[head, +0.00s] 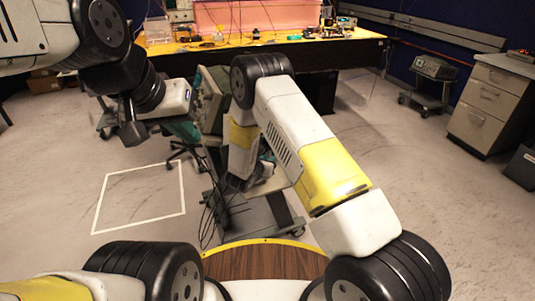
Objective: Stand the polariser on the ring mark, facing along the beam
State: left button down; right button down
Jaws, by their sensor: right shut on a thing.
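I cannot make out the polariser or the ring mark. Small optical parts stand on the far wooden bench (160,48), too small to tell apart. My left arm comes in from the upper left, and its wrist end with a dark prong (131,133) hangs above the floor; its jaw state is unclear. My right arm rises from the lower right, bends at a black joint and runs down to a yellow link left of centre. The right gripper and anything in it are hidden behind my arm.
A pinkish translucent enclosure (255,14) stands on the bench. A cart with a monitor (209,98) and cables stands behind my right arm. A drawer cabinet (491,103) and instrument trolley (428,98) are at right. A white taped square (180,190) marks open floor at left.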

jog(key=shift+w+f, duration=0.1)
jog(key=shift+f, duration=1.65)
jog(key=shift+f, duration=0.1)
jog(key=c, duration=1.3)
grip_release()
jog(key=shift+c, duration=0.2)
